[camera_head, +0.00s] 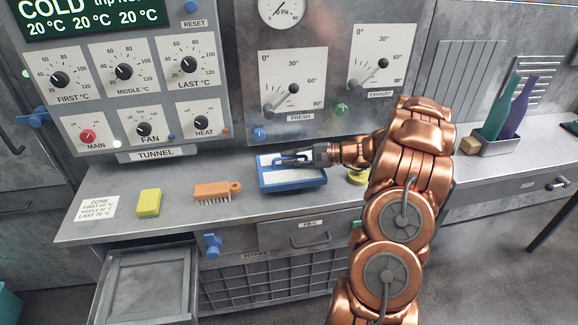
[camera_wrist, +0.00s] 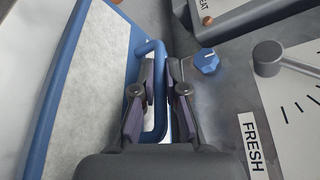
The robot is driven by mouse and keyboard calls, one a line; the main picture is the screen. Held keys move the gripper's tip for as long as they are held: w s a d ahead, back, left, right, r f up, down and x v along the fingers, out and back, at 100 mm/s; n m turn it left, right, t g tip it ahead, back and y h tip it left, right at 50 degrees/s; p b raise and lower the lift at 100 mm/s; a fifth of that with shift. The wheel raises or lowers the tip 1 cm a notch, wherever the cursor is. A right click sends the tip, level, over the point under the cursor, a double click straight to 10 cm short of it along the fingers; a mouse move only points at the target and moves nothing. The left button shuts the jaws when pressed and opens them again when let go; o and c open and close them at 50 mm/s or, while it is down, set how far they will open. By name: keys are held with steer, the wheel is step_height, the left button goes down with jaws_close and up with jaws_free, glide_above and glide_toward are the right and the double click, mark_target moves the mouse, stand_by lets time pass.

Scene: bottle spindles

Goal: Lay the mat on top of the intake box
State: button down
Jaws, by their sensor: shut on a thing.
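The mat (camera_head: 288,177) is a white fibrous pad in a blue frame, at the middle of the counter. In the wrist view the white pad (camera_wrist: 95,75) and its blue frame fill the left side. A blue loop handle (camera_wrist: 161,100) stands out from the frame. My gripper (camera_head: 300,158) is shut on this handle; its dark fingers (camera_wrist: 158,95) lie on both sides of it. I cannot tell whether the frame touches the counter. The intake box (camera_head: 270,285), with a dark grille front and an INTAKE label, is below the counter.
A yellow sponge (camera_head: 149,203) and an orange brush (camera_head: 217,191) lie left of the mat. A pulled-out grey drawer or flap (camera_head: 150,285) is at lower left. Dial panels (camera_head: 292,82) rise behind.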

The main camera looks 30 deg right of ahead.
mark_target(289, 166)
steer(key=shift+f, duration=1.7)
steer(key=c, duration=1.2)
jaws_free()
steer(key=shift+s, duration=0.1)
